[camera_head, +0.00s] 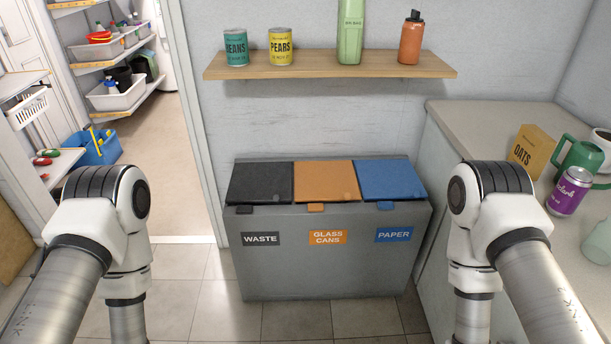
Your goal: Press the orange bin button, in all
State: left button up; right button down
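A grey bin unit (337,268) stands against the wall in the middle. It has three closed lids: black (260,182), orange (326,181) and blue (389,180). The orange button (316,208) is a small tab on the front edge below the orange lid. Under it is an orange label reading "GLASS CANS" (327,237). My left arm shows at the left and my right arm at the right, both bent downward and apart from the bin. Neither gripper shows; both are below the picture's edge.
A wooden shelf (330,65) above the bin holds two cans, a green bottle and an orange bottle. A counter (478,120) at the right holds an oats box (532,152), a purple can (569,191) and a green mug. The tiled floor (290,322) before the bin is clear.

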aim_at(318, 207)
jog(key=i+j, duration=0.2)
jog(key=i, duration=0.3)
jog(key=i+j, duration=0.15)
jog(key=i, duration=0.35)
jog(key=i+j, duration=0.2)
jog(key=i, duration=0.3)
